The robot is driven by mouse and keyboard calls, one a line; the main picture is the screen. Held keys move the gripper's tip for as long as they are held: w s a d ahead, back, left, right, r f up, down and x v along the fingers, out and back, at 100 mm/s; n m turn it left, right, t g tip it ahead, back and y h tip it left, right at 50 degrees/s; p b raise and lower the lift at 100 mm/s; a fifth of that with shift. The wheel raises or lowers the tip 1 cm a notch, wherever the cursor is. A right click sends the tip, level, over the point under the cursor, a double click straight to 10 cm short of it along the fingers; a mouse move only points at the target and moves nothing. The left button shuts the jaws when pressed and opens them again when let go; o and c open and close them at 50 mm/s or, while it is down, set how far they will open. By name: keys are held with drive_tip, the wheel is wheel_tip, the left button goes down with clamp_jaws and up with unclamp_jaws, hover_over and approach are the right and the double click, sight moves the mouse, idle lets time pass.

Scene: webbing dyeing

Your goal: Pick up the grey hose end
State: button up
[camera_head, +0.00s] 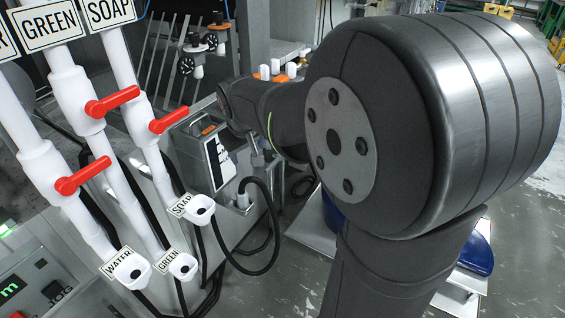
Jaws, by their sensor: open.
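The grey hose end (243,197) stands upright at the edge of the grey machine, left of my arm, with a black hose (275,222) looping out from it and down. My gripper (258,158) is small in the picture, just above and slightly right of the hose end. It is open and holds nothing that I can see. My own arm covers much of the right side. Whether the fingers touch the hose end cannot be told from this view.
White pipes with red valve handles (112,102) stand at the left. A grey container (203,150) stands close left of my gripper. Floor shows beyond the machine.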

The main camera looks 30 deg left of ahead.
drive_tip(key=n+g+h, duration=0.3)
drive_tip(key=n+g, duration=0.1)
hover_over(241, 192)
wheel_tip(241, 192, down, 16)
drive_tip(key=f, duration=1.2)
drive_tip(key=shift+s+d+f, duration=0.1)
drive_tip(key=shift+s+f, duration=0.1)
drive_tip(key=shift+f, duration=0.15)
drive_tip(key=shift+w+f, duration=0.2)
drive_tip(key=shift+f, duration=2.4)
drive_tip(key=c, duration=1.2)
drive_tip(key=shift+r, duration=0.15)
